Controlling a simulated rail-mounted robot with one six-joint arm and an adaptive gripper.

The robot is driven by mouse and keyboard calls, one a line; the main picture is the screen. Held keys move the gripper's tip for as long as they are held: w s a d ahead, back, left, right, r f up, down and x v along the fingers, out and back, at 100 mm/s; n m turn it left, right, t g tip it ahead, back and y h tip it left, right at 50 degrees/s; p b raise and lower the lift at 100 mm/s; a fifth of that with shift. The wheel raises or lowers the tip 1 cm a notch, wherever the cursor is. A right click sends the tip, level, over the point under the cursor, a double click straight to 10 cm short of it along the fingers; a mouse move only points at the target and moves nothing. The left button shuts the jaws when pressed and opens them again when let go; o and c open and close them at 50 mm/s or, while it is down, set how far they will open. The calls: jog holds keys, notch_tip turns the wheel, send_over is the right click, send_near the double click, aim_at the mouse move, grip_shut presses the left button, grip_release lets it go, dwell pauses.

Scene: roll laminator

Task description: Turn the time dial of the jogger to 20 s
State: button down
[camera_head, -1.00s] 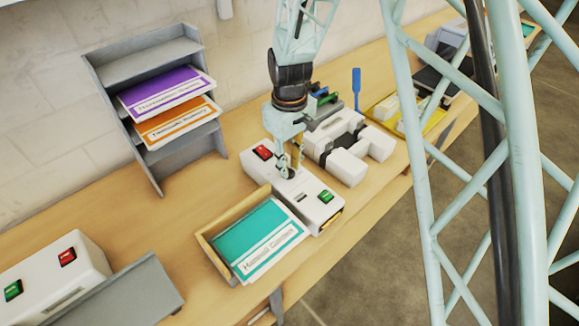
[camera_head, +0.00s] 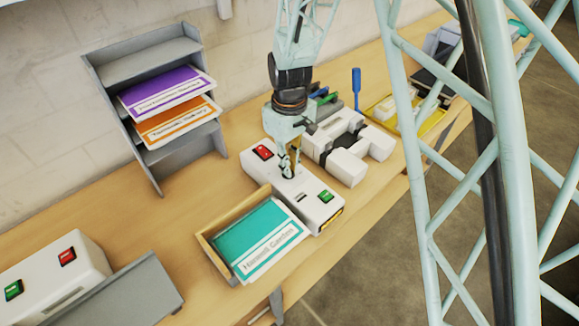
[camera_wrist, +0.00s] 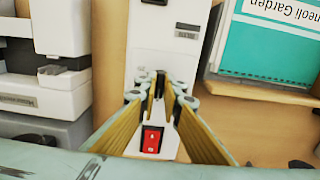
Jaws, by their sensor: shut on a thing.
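The jogger (camera_head: 319,197) is a white box with a red switch (camera_head: 263,152) at its far end and a green one (camera_head: 326,196) at its near end. My gripper (camera_head: 290,172) points down onto its top between the two. In the wrist view my gripper (camera_wrist: 160,84) is closed on the time dial, a small dark knob (camera_wrist: 159,77) between the fingertips. The dial is mostly hidden, and I cannot read its setting. The red switch (camera_wrist: 152,139) and a small dark display (camera_wrist: 187,35) also show in the wrist view.
A wooden tray (camera_head: 207,247) with teal booklets (camera_head: 262,238) stands against the jogger's left side. A white machine (camera_head: 349,165) stands close on its right. A grey rack (camera_head: 160,170) with purple and orange booklets is behind left. Another white box (camera_head: 60,262) is at lower left.

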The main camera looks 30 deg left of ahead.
jog(key=shift+m, duration=0.4)
jog(key=m+b, duration=0.3)
jog(key=m, duration=0.2)
jog(key=shift+s+a, duration=0.1)
jog(key=m+b, duration=0.1)
jog(key=m, duration=0.5)
jog(key=shift+a+b, duration=0.1)
jog(key=shift+b, duration=0.2)
jog(key=m+b, duration=0.1)
jog(key=m, duration=0.5)
jog(key=shift+a, duration=0.1)
jog(key=shift+a+m+b, duration=0.1)
jog(key=shift+m+b, duration=0.4)
jog(key=shift+m, duration=2.5)
jog(key=c, duration=2.8)
grip_release()
